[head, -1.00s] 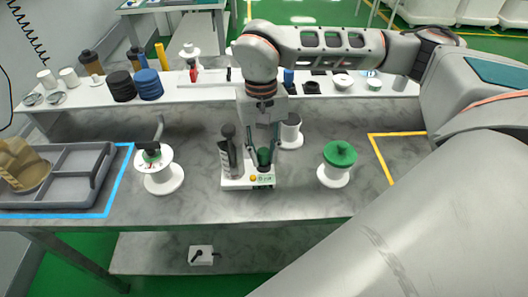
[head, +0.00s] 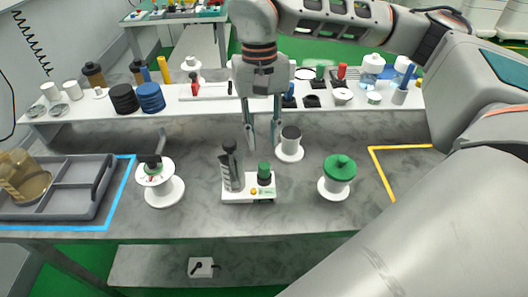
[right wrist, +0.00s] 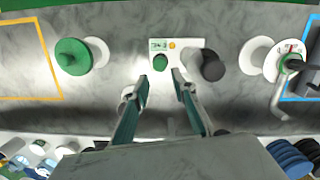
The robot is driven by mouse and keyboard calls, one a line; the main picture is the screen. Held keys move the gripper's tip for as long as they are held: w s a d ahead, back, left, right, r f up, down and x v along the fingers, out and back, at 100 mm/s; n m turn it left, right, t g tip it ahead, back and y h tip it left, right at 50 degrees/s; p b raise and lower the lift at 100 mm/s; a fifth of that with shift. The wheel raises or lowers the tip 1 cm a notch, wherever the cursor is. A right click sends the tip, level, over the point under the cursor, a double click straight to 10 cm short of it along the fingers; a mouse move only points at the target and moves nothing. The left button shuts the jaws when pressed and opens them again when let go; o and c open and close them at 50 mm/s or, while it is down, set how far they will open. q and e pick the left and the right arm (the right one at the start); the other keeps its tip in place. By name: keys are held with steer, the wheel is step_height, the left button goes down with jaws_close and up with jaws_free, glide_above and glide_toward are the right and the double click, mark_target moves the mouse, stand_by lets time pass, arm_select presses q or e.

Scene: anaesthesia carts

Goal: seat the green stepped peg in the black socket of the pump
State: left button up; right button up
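The pump (head: 238,196) is a white base with a dark grey cylinder on its left and a yellow button in front. The green stepped peg (head: 264,169) stands upright at the right of the base, with a dark part just below its green top. The black socket is mostly hidden by it, so I cannot tell how deep it sits. My right gripper (head: 263,146) is open and empty, above and behind the peg and apart from it. In the right wrist view the peg (right wrist: 159,63) shows beyond and between the open fingertips. My left gripper is not in view.
A white stand with a green lid (head: 340,168) is to the right of the pump. A white spool with a crank (head: 164,191) is to the left. A white-based grey cup (head: 290,145) stands close behind the gripper. A grey tray (head: 75,202) lies far left.

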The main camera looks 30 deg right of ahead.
steer(key=shift+w+r, duration=0.1)
steer(key=shift+r, duration=1.25)
